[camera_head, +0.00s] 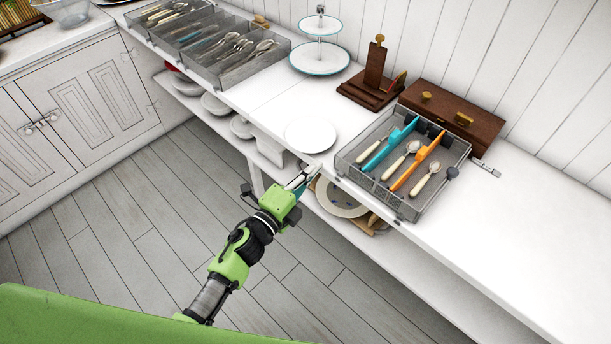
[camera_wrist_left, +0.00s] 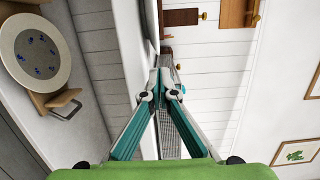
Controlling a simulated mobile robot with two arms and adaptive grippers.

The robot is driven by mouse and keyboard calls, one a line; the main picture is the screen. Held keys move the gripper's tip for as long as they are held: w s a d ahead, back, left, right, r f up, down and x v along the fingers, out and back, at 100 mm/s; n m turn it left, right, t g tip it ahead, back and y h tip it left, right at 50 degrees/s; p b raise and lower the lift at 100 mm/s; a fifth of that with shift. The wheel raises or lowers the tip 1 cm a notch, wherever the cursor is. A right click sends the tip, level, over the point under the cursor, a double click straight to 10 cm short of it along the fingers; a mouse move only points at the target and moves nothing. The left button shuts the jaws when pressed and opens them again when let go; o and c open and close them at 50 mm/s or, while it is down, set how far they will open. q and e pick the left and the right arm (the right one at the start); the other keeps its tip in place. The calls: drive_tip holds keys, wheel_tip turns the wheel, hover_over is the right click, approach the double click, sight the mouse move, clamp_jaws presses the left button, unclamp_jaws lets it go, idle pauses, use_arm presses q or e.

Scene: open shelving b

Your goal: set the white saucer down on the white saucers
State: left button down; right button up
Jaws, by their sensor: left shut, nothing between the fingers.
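A round white saucer (camera_head: 310,135) lies flat on the white worktop near its front edge; I cannot tell whether it is one saucer or a stack. More white dishes (camera_head: 215,104) sit on the lower shelf to the left, partly hidden by the worktop. My left gripper (camera_head: 308,175) is at the worktop's front edge, just in front of the saucer and apart from it. In the left wrist view its fingers (camera_wrist_left: 161,80) meet at the tips with nothing between them. No saucer shows clearly in that view. My right gripper is not in view.
A wire cutlery tray (camera_head: 341,170) stands right of the saucer, close to the gripper. Behind are a wooden stand (camera_head: 372,88), a brown case (camera_head: 455,118) and a two-tier stand (camera_head: 320,60). A patterned plate (camera_wrist_left: 42,55) is on the lower shelf. The worktop's right end is clear.

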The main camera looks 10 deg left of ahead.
sight(320, 152)
use_arm(q)
drive_tip(key=shift+x, duration=2.2)
drive_tip(key=shift+w+a, duration=0.1)
drive_tip(key=shift+a, duration=0.9)
